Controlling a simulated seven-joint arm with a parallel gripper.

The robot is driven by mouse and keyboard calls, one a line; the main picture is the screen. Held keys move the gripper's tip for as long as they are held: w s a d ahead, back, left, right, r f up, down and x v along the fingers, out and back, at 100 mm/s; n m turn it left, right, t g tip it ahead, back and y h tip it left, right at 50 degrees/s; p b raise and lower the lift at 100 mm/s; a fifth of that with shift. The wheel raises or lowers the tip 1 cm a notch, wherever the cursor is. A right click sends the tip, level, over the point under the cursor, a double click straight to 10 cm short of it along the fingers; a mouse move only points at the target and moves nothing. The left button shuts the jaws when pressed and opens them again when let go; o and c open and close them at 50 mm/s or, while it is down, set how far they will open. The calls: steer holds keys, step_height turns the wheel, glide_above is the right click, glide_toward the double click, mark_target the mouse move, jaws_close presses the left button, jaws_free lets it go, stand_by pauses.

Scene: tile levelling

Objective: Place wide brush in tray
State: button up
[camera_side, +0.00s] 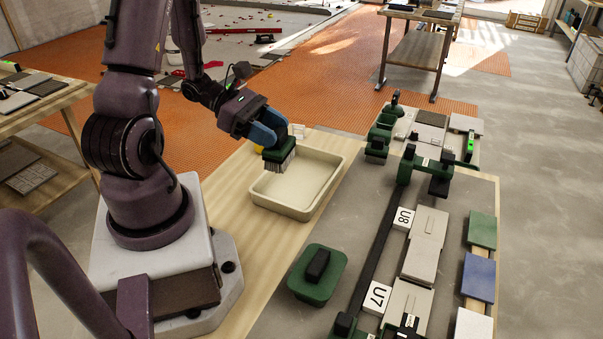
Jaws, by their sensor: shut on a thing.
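The wide brush (280,155) has a dark green body and pale grey bristles pointing down. My gripper (268,134), with blue fingers, is shut on the brush at its top. The brush is at the back left part of the cream tray (327,191) in the picture, over or inside its rim. I cannot tell whether the bristles touch the tray floor. The tray is shallow, with rounded corners, and the visible part of its floor is empty. The fingertips are partly hidden by the brush.
A green float with a black handle (317,276) lies on the grey board in front of the tray. Green clamps (406,163) and a dark rail stand to the right. White cards marked U8 (403,218) and U7 (377,298) lie beside grey tiles. Coloured tiles (478,277) line the right edge.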

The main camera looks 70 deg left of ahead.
steer(key=shift+s+d+r+m, duration=0.1)
steer(key=shift+s+m, duration=0.2)
steer(key=shift+s, duration=0.1)
steer(key=shift+w+g+h, duration=0.15)
steer(key=shift+g+h, duration=0.15)
steer(key=shift+h, duration=0.1)
steer(key=shift+w+a+f, duration=1.1)
steer(key=shift+w+f, duration=0.8)
steer(key=shift+f, duration=0.25)
steer(key=shift+w+a+f, duration=1.1)
steer(key=shift+w+f, duration=0.8)
steer(key=shift+f, duration=0.2)
steer(key=shift+w+a+f, duration=1.1)
steer(key=shift+w+f, duration=0.8)
steer(key=shift+f, duration=0.25)
steer(key=shift+f, duration=0.1)
steer(key=o, duration=1)
